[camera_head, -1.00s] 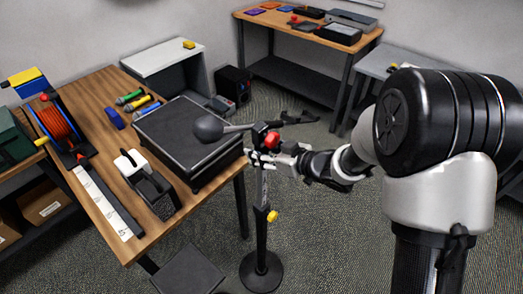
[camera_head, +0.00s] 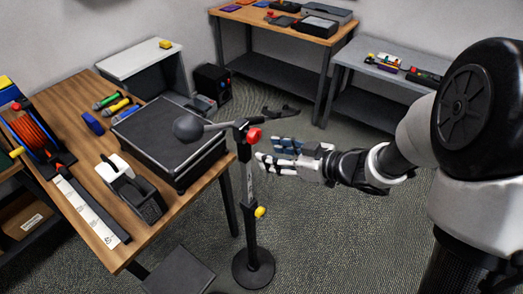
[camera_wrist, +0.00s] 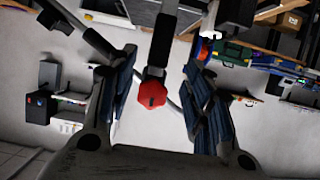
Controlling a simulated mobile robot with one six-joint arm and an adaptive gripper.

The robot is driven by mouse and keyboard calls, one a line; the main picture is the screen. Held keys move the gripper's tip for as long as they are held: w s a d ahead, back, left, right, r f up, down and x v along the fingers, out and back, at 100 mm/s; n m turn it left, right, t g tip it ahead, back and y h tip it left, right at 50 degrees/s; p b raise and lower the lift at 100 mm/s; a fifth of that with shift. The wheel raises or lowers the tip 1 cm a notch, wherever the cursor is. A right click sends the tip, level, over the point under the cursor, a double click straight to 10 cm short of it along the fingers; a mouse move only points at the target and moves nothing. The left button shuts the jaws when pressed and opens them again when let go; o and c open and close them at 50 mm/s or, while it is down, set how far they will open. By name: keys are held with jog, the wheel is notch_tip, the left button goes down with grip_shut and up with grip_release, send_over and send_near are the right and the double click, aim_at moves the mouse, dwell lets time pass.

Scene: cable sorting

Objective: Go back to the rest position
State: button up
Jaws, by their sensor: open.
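My gripper (camera_head: 272,158) is open and empty in the head view, to the right of a black stand. Its two dark ribbed fingers also show in the wrist view (camera_wrist: 158,105), spread apart. The stand has a red knob (camera_head: 254,135) at its top, and this knob appears between the fingers in the wrist view (camera_wrist: 151,93). In the head view a visible gap separates the fingertips from the knob. A dark round-headed microphone (camera_head: 188,128) lies out from the stand's top toward the left, above the black case.
The wooden table (camera_head: 108,258) on the left carries a black case (camera_head: 168,140), a cable reel (camera_head: 36,135) and several coloured microphones. The stand's round base (camera_head: 253,268) is on the carpet. A grey bench (camera_head: 350,58) stands behind my arm. Open floor lies in front of my arm.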

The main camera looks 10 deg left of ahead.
jog(key=shift+s+d+r, duration=0.15)
jog(key=shift+s+d, duration=0.05)
jog(key=shift+d, duration=0.2)
jog(key=w+d+r+m+t+h, duration=0.2)
jog(key=w+d+r+t+h, duration=0.15)
jog(key=d, duration=0.25)
jog(key=w+d+r+m+t+h, duration=0.2)
jog(key=d+r+m+h, duration=0.15)
jog(key=d, duration=0.25)
jog(key=s+d+r+m+h, duration=0.3)
jog(key=s+d+r+h, duration=0.15)
jog(key=d, duration=0.45)
jog(key=s+d+m+g+h, duration=0.3)
jog(key=s+d, duration=0.1)
jog(key=s, duration=0.5)
jog(key=s+a+f+m+g+y, duration=0.1)
jog(key=s+a, duration=0.1)
jog(key=s, duration=0.5)
jog(key=s+a+f+m+g+y, duration=0.1)
jog(key=s+g, duration=0.1)
jog(key=s, duration=0.6)
jog(key=shift+a+f, duration=0.25)
jog(key=shift+a, duration=0.1)
